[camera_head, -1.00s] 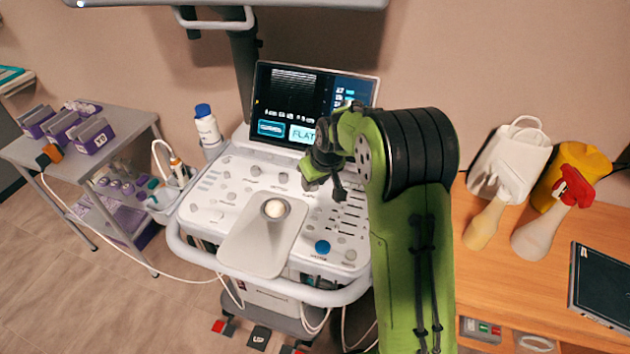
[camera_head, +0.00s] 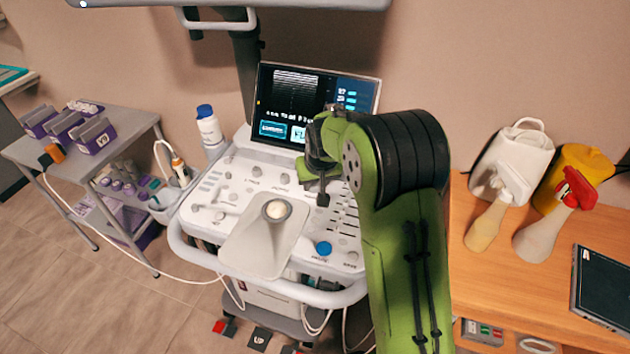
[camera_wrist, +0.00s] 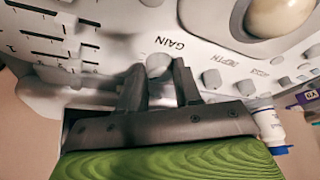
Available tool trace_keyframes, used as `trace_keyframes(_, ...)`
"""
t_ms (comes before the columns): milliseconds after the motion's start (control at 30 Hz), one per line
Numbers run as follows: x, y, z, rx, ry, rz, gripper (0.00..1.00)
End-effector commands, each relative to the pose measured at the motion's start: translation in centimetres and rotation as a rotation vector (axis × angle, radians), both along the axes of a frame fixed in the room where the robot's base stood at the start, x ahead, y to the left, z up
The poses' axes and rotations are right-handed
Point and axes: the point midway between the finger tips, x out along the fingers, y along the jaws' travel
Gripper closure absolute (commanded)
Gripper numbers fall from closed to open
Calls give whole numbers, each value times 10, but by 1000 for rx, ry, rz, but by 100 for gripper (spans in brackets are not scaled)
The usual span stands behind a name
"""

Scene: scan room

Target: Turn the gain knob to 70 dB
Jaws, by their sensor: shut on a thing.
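The gain knob (camera_wrist: 158,64) is a small light grey knob beside the printed word GAIN in the wrist view. My gripper (camera_wrist: 158,78) has its two dark fingers on either side of the knob, shut on it. In the head view my gripper (camera_head: 320,190) is over the upper right of the white console panel (camera_head: 215,195), and my arm hides the gain knob there. The console's screen (camera_head: 315,105) shows a scan picture and readouts too small to read. I cannot tell the knob's dB setting.
The DEPTH knob (camera_wrist: 212,78) and other small knobs stand close to the right of the gain knob in the wrist view. Sliders (camera_wrist: 60,40) lie to the left. The trackball (camera_wrist: 280,15) is at the upper right. A white bottle (camera_head: 208,128) stands at the console's back left.

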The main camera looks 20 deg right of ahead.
Motion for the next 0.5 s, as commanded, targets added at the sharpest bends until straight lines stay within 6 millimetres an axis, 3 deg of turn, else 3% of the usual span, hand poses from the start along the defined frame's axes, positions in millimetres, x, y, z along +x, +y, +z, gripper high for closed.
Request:
trace_keyframes(67,0,0,1,0,-1,0,97)
trace_keyframes(100,0,0,1,0,-1,1,62)
trace_keyframes(233,0,0,0,0,-1,1,42)
trace_keyframes(500,0,0,1,1,0,1,41)
